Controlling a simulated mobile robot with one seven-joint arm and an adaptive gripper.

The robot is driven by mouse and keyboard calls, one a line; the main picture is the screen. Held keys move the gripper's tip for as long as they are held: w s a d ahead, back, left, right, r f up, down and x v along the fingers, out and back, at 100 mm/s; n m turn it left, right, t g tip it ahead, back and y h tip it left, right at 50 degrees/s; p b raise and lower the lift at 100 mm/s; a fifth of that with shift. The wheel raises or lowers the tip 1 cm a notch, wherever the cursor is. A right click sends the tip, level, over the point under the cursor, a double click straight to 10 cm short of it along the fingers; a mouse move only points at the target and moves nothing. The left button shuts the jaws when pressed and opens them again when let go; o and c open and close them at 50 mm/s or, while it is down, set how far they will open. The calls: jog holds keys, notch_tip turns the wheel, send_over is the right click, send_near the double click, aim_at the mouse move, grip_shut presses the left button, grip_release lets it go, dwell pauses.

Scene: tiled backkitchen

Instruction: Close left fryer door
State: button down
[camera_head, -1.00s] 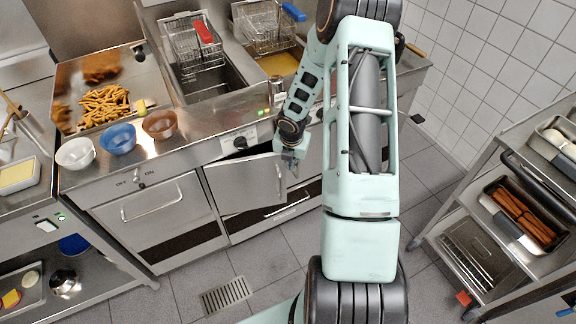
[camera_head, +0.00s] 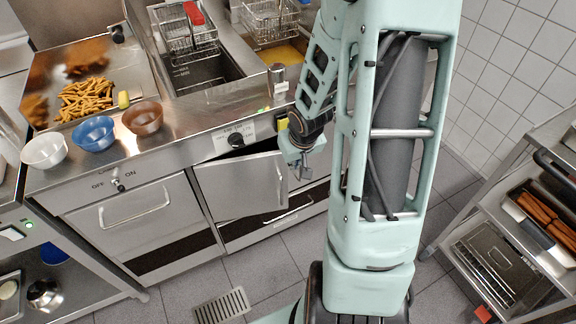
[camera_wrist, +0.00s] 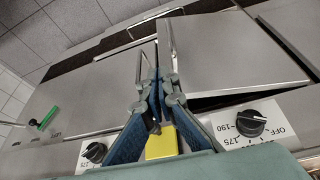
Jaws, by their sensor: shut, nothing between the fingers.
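The left fryer door (camera_head: 236,188) is a steel panel under the left fryer, standing partly open with its free edge to the right. Its upright bar handle (camera_head: 281,187) is near that edge. In the wrist view the door (camera_wrist: 235,60) fills the right side, with a dark gap along its edge by the knobs and its handle (camera_wrist: 172,42) near the fingers. My gripper (camera_head: 303,171) is just right of the handle in the head view; contact cannot be told. In the wrist view my gripper (camera_wrist: 158,78) is shut and empty.
A closed cabinet door (camera_head: 130,215) is to the left. Control knobs (camera_head: 235,139) are on the panel above. Bowls (camera_head: 93,134) and fries (camera_head: 85,99) are on the counter. A steel cart (camera_head: 500,255) stands at right. Tiled floor with a drain (camera_head: 222,307) is clear in front.

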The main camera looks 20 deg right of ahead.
jog(key=m, duration=0.2)
jog(key=b, duration=0.3)
send_over(287, 169)
jog(key=s, duration=0.2)
notch_tip(287, 169, down, 9)
jog(key=shift+s+a, duration=0.15)
jog(key=shift+a, duration=0.15)
